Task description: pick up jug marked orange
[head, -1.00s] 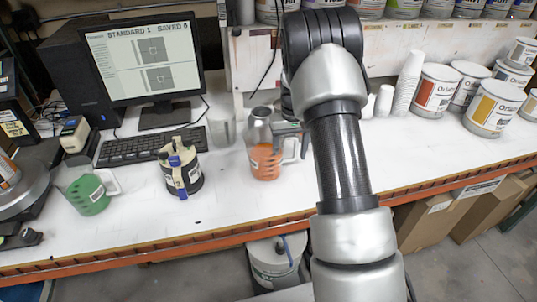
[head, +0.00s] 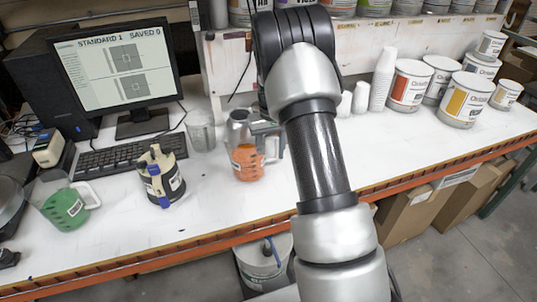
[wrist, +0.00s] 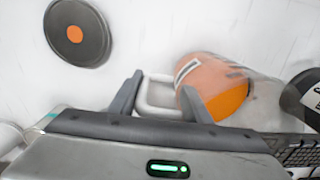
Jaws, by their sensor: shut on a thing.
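The jug with orange contents (head: 247,162) is clear and upright near the middle of the bench in the head view. In the wrist view it shows blurred, its orange side and pale label (wrist: 215,78) just beyond the fingers. My gripper (wrist: 158,103) is shut on the jug's pale handle. In the head view my gripper (head: 270,142) sits at the jug's right side, partly hidden by my arm. I cannot tell whether the jug's base touches the bench.
A cream and black can (head: 160,175) and a green-filled jug (head: 65,207) stand to the left. A clear cup (head: 201,131) stands close behind. In the wrist view a dark round lid with an orange spot (wrist: 78,32) lies near. Paint cans (head: 464,102) stand right.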

